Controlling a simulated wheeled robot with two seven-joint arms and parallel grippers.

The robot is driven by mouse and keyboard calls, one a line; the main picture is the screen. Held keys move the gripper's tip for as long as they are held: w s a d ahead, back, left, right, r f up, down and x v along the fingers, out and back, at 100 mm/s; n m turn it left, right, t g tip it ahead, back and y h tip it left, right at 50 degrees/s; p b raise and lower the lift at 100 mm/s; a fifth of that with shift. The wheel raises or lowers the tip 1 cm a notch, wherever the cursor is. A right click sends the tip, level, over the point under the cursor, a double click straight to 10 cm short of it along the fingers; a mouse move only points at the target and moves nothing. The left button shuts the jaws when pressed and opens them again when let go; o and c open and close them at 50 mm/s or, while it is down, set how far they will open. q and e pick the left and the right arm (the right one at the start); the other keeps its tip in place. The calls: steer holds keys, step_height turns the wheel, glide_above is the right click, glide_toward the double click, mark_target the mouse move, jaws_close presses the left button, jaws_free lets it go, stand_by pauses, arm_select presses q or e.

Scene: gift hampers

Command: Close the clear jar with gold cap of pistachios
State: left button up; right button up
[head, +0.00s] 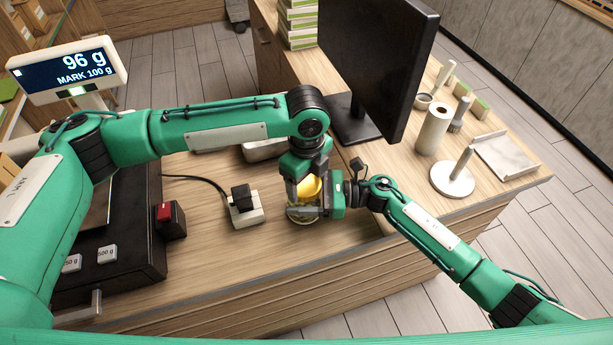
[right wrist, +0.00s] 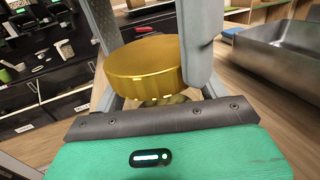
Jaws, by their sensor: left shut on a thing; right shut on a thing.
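The clear jar (head: 299,217) of pistachios stands on the wooden counter, mostly hidden by my grippers. Its gold cap (head: 309,187) is at the jar's mouth, and fills the middle of the right wrist view (right wrist: 145,65). My left gripper (head: 306,183) reaches down from above and is shut on the cap. My right gripper (head: 303,211) comes from the right and is shut on the jar's body. Some pistachios (right wrist: 165,100) show just under the cap in the right wrist view. I cannot tell whether the cap is seated on the rim.
A scale display (head: 68,70) at the left reads 96 g, mark 100 g. A small switch block (head: 246,208) with a cable stands left of the jar. A metal tray (head: 262,150) lies behind it. A monitor (head: 375,60), paper roll (head: 433,130) and round stand (head: 453,180) occupy the right.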

arm_select(q)
steer(key=shift+f, duration=0.1)
arm_select(e)
steer(key=c, duration=0.5)
arm_select(q)
steer(key=m, duration=0.6)
steer(key=shift+s+a, duration=0.15)
steer(key=m, duration=0.4)
steer(key=shift+a+m, duration=0.15)
steer(key=shift+m, duration=0.15)
steer(key=m, duration=0.6)
steer(key=shift+a, duration=0.25)
steer(key=m, duration=0.6)
steer(key=shift+w+a, duration=0.15)
steer(key=shift+w, duration=0.1)
steer(key=o, duration=0.9)
steer(key=shift+o, duration=0.2)
